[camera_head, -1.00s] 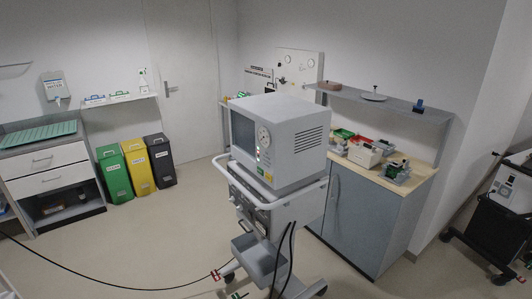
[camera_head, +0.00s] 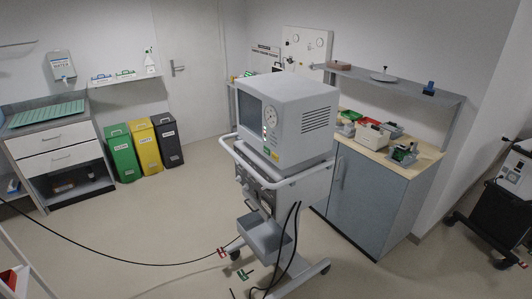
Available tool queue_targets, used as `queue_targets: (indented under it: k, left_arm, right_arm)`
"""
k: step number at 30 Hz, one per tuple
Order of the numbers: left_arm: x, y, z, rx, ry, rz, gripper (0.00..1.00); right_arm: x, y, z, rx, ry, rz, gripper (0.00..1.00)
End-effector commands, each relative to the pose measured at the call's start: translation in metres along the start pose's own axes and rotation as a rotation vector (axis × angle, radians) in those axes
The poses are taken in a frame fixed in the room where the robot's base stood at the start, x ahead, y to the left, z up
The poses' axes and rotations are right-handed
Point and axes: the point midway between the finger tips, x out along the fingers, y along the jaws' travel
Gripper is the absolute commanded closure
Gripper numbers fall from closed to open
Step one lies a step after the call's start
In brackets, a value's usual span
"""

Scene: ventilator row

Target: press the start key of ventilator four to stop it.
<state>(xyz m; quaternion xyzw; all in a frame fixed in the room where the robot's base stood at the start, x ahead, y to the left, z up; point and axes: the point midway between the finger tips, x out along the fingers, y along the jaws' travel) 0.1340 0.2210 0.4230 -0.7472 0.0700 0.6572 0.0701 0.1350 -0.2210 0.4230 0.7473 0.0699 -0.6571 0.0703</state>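One ventilator (camera_head: 290,108) stands on a wheeled cart (camera_head: 268,205) in the middle of the view. It is a grey box with a dark screen (camera_head: 249,122) on its front. A round dial and a column of small lit keys (camera_head: 265,133) sit to the right of the screen. The key labels are too small to read, and I cannot tell which number this ventilator has. Neither of my grippers is in view.
A black cable (camera_head: 110,262) runs across the floor to the cart. Green, yellow and black bins (camera_head: 143,145) stand at the back left, beside a drawer unit (camera_head: 60,160). A counter (camera_head: 380,190) stands close behind the cart at right. Another dark wheeled unit (camera_head: 497,205) is at far right.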

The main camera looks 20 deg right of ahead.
Motion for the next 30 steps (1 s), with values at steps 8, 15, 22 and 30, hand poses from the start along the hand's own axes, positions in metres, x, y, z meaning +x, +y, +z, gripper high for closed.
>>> queue_targets:
  k: [8,15,22,30]
  left_arm:
    - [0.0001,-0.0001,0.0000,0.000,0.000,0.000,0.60]
    - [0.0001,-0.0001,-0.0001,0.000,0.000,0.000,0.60]
    - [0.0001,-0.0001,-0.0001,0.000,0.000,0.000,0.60]
    - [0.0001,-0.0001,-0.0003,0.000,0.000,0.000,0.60]
  right_arm:
    - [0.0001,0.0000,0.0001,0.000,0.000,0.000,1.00]
    - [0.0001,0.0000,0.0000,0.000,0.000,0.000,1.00]
    - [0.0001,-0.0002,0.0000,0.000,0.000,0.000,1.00]
    - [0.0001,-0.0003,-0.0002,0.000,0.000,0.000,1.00]
